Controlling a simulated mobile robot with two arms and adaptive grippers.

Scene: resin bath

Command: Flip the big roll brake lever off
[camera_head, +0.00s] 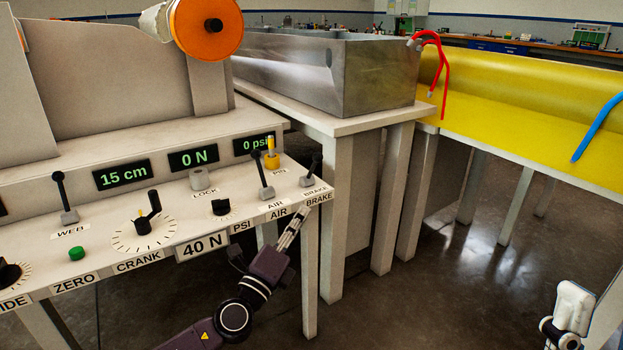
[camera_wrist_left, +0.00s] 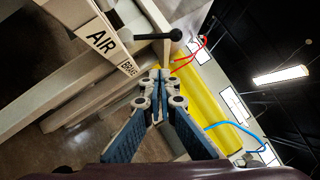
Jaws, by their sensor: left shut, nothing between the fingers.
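The brake lever (camera_head: 313,168) is a short black rod with a dark knob on a grey base, at the right end of the control panel above the BRAKE labels. In the head view it leans up and slightly right. Its black knob and rod (camera_wrist_left: 170,36) also show in the left wrist view, beyond the fingertips. My left gripper (camera_head: 301,212) is just below and in front of the lever, by the panel's front edge. Its fingers are shut and empty, with tips together in the left wrist view (camera_wrist_left: 157,76). I see no contact with the lever.
The crank (camera_head: 147,214) and web lever (camera_head: 64,197) are farther left. A metal bath (camera_head: 370,75) and yellow sheet (camera_head: 520,110) lie beyond.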

